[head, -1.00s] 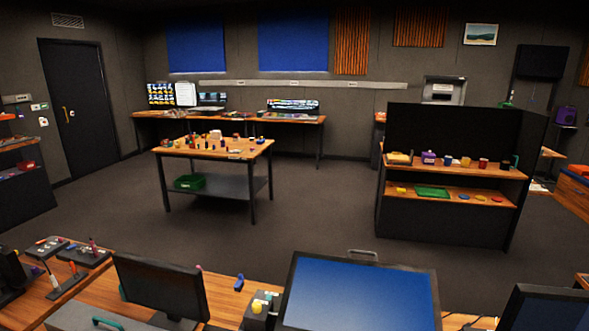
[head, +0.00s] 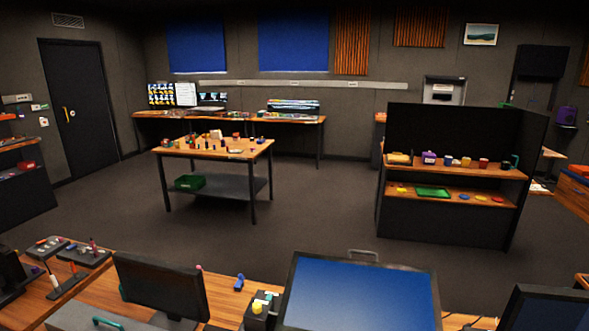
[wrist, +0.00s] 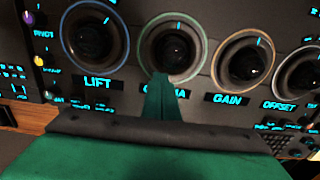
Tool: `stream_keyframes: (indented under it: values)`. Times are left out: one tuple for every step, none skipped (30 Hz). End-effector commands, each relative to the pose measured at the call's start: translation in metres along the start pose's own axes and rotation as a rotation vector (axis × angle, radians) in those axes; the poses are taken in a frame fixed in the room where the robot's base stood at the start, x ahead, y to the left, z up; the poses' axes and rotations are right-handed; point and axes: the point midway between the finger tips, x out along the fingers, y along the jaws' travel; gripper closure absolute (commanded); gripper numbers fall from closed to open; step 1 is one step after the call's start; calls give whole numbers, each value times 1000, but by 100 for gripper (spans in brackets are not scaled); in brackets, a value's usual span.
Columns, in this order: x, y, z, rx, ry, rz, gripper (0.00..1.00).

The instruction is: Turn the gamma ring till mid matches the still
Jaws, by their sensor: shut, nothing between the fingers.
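The gamma ring (wrist: 203,52) is a pale greenish ring around a dark ball in the wrist view, with a small light tick near its top. Its label below is partly hidden by my gripper. My gripper (wrist: 163,80) is shut and empty, with its green tip at the lower edge of the gamma ring. Whether the tip touches the ring I cannot tell. My gripper and the panel do not show clearly in the head view. The mid and the still cannot be made out in either view.
The bluish lift ring (wrist: 95,68) lies left of gamma. The tan gain ring (wrist: 243,88) and grey offset ring (wrist: 300,100) lie to the right. Small lit buttons surround them. In the head view, a work table (head: 255,150) and dark shelf unit (head: 440,222) stand across open floor.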

Motion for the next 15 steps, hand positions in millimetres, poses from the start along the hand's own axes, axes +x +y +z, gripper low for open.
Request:
stream_keyframes:
  values:
    - [1, 0, 0, 0, 0, 0, 100]
    - [1, 0, 0, 0, 0, 0, 100]
    - [1, 0, 0, 0, 0, 0, 100]
    - [2, 0, 0, 0, 0, 0, 100]
    - [2, 0, 0, 0, 0, 0, 100]
    - [2, 0, 0, 0, 0, 0, 100]
    - [3, 0, 0, 0, 0, 0, 100]
    - [3, 0, 0, 0, 0, 0, 100]
    - [3, 0, 0, 0, 0, 0, 100]
    - [4, 0, 0, 0, 0, 0, 100]
    - [4, 0, 0, 0, 0, 0, 100]
    - [4, 0, 0, 0, 0, 0, 100]
    - [5, 0, 0, 0, 0, 0, 100]
    - [5, 0, 0, 0, 0, 0, 100]
    - [6, 0, 0, 0, 0, 0, 100]
